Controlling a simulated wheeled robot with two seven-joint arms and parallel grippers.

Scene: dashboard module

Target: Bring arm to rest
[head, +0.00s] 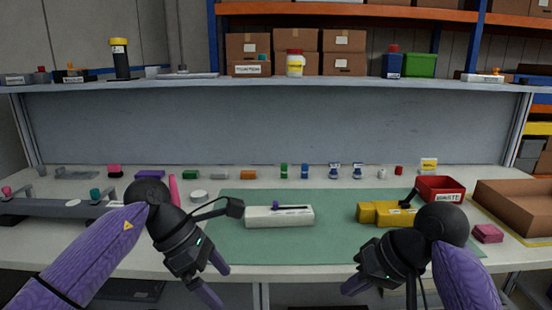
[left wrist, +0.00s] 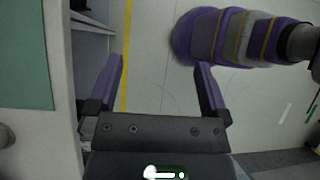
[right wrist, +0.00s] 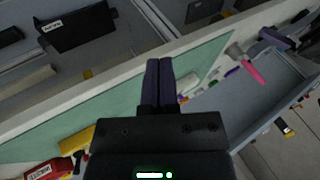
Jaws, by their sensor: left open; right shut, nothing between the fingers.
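My left gripper (head: 218,284) hangs in front of the bench's front edge in the head view. In the left wrist view its two fingers (left wrist: 160,82) are spread, with only floor between them. My right gripper (head: 352,287) is also near the front edge, below the yellow block. In the right wrist view its fingers (right wrist: 158,72) are pressed together and hold nothing. A white module (head: 280,216) with a dark slot and purple knob lies on the green mat (head: 335,247), between and beyond the grippers. Neither gripper touches anything on the bench.
A yellow block (head: 384,213) sits on the mat's right side, near a red bin (head: 440,187). A pink block (head: 487,233) and an open cardboard box (head: 512,207) are further right. A grey rack (head: 70,208) stands at left. Several small parts line the bench's back.

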